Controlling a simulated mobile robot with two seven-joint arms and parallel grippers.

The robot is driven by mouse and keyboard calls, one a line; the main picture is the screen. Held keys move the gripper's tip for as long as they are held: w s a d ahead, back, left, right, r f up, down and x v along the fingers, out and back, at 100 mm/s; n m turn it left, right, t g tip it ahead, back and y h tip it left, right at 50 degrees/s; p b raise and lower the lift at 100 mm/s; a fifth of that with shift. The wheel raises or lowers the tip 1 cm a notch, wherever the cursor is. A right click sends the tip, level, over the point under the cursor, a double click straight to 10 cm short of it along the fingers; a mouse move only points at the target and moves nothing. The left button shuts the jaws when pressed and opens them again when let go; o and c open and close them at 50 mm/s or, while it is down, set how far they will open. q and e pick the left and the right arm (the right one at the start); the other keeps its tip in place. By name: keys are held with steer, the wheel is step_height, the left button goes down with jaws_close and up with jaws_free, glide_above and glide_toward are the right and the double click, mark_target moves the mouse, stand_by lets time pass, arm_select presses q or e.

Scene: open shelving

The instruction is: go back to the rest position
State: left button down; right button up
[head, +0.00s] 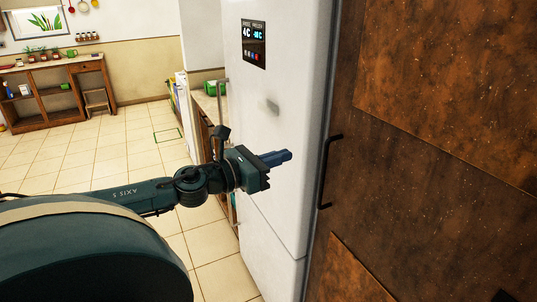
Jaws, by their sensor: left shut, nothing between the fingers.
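My left gripper (283,157) is in the middle of the head view, its arm coming in from the left. Its fingers are together, with nothing between them. It is in front of the white fridge (290,60), pointing right toward the dark handle on the brown panel. I cannot tell whether it touches the fridge; it looks apart from the handle. My right gripper is not in view.
A brown cabinet panel (440,130) with a dark handle (327,170) fills the right side, close by. A wooden shelf unit (55,121) stands at the far left wall. The tiled floor (110,155) between is largely clear. A counter (208,108) is behind the fridge.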

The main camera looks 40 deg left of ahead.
arm_select(q)
steer(key=shift+v, duration=1.2)
steer(key=shift+a, duration=0.1)
